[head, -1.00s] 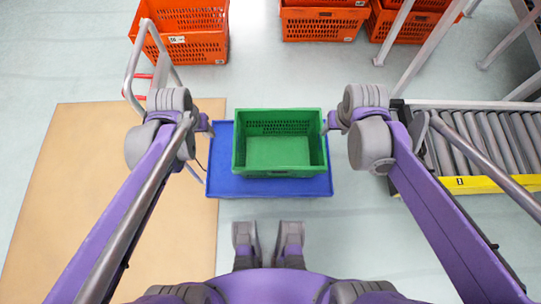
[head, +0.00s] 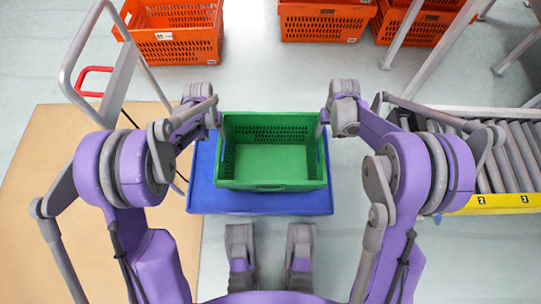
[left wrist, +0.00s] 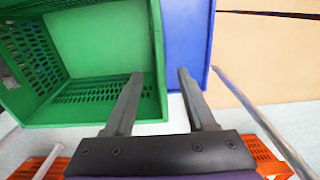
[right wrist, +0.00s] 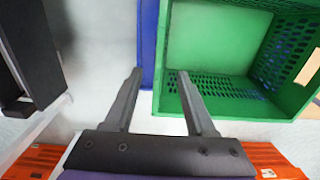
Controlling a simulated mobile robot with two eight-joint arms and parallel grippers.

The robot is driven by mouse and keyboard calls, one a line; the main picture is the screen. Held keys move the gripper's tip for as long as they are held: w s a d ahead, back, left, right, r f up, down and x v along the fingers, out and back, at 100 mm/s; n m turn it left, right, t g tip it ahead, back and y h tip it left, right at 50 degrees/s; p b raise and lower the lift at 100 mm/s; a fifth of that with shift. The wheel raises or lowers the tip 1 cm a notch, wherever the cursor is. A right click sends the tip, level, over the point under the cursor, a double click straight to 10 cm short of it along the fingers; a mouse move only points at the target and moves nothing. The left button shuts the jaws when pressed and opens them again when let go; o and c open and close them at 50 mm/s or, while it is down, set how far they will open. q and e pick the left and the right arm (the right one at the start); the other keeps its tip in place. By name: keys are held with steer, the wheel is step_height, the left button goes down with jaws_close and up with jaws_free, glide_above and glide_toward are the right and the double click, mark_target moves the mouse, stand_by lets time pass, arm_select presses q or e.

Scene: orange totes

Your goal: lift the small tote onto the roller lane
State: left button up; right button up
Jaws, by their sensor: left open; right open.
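The small green tote (head: 270,187) is empty and sits upright on a blue platform (head: 260,202) in front of me. My left gripper (head: 213,118) is open at the tote's left side wall; in the left wrist view its fingers (left wrist: 160,76) lie either side of that wall. My right gripper (head: 324,118) is open at the right side wall; in the right wrist view its fingers (right wrist: 159,73) lie either side of it. I cannot tell whether the fingers touch the tote. The roller lane (head: 490,204), with grey rollers and a yellow front edge, stands at the right.
Grey posts (head: 430,45) rise behind the lane.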

mark_target(219, 146)
arm_select(q)
step_height(219, 146, down, 11)
steer(key=shift+r, duration=0.1)
arm_select(e)
step_height(219, 146, down, 11)
steer(key=shift+r, duration=0.1)
arm_select(q)
steer(key=shift+c, duration=0.3)
arm_select(e)
steer(key=shift+c, duration=0.3)
arm_select(q)
jaws_close()
arm_select(e)
jaws_close()
stand_by(0.3)
